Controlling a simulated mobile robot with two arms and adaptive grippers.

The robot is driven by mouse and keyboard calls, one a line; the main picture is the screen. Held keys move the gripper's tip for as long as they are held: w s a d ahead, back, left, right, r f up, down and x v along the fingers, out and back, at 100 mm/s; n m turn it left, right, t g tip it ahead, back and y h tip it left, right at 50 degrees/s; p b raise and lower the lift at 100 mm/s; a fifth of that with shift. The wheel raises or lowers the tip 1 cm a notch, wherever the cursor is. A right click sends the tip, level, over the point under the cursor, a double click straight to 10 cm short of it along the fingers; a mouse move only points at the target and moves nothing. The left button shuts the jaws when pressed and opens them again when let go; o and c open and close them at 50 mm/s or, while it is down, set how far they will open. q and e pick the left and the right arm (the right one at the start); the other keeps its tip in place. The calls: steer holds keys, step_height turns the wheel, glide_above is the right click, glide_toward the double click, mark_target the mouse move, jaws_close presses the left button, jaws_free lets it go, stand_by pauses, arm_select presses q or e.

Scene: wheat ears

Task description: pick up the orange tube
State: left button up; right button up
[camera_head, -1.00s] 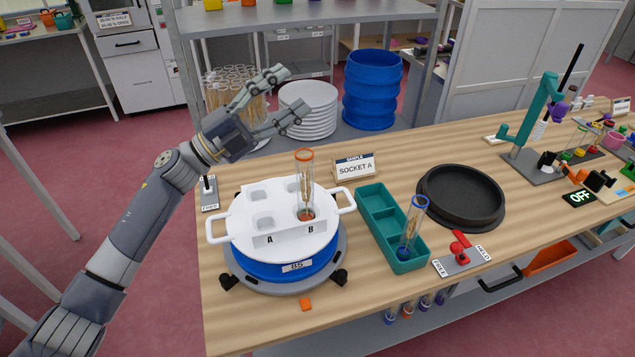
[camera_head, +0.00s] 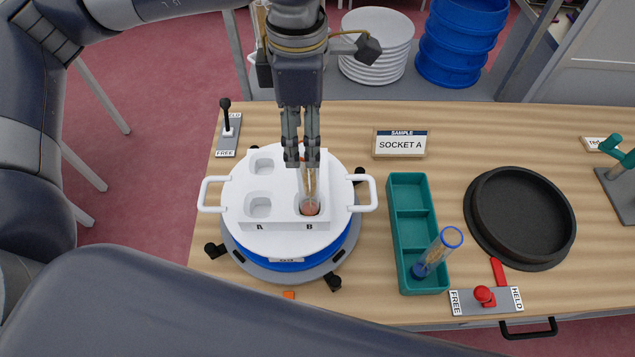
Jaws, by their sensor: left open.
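The orange tube (camera_head: 310,189) is a clear tube with a wheat ear inside and an orange bottom. It stands in the front right socket, by the letter B, of the white two-handled plate (camera_head: 283,236). My left gripper (camera_head: 301,163) points down at the tube's top, its open fingers overlapping the rim. The fingers hide most of the orange rim, and I cannot tell whether they touch it. A blue-rimmed tube (camera_head: 437,253) leans in the teal tray (camera_head: 408,188). My right gripper is not in view.
A sign reading SOCKET A (camera_head: 400,144) stands behind the tray. A black round dish (camera_head: 520,217) lies to the right. A lever (camera_head: 226,120) stands at the back left, and a red-knobbed switch (camera_head: 485,296) at the front. A dark arm link of mine crosses the foreground.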

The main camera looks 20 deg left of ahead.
mark_target(303, 148)
arm_select(q)
steer(key=f, duration=0.3)
steer(key=shift+s+a+f+p, duration=0.1)
steer(key=shift+s+f+p, duration=0.1)
steer(key=shift+p, duration=0.15)
steer(key=shift+w+f, duration=0.1)
steer(key=shift+f, duration=0.15)
steer(key=f+p, duration=0.2)
steer(key=f, duration=0.1)
steer(key=f+p, duration=0.1)
steer(key=f, duration=0.1)
steer(key=shift+d, duration=0.35)
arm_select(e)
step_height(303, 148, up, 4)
arm_select(q)
jaws_close()
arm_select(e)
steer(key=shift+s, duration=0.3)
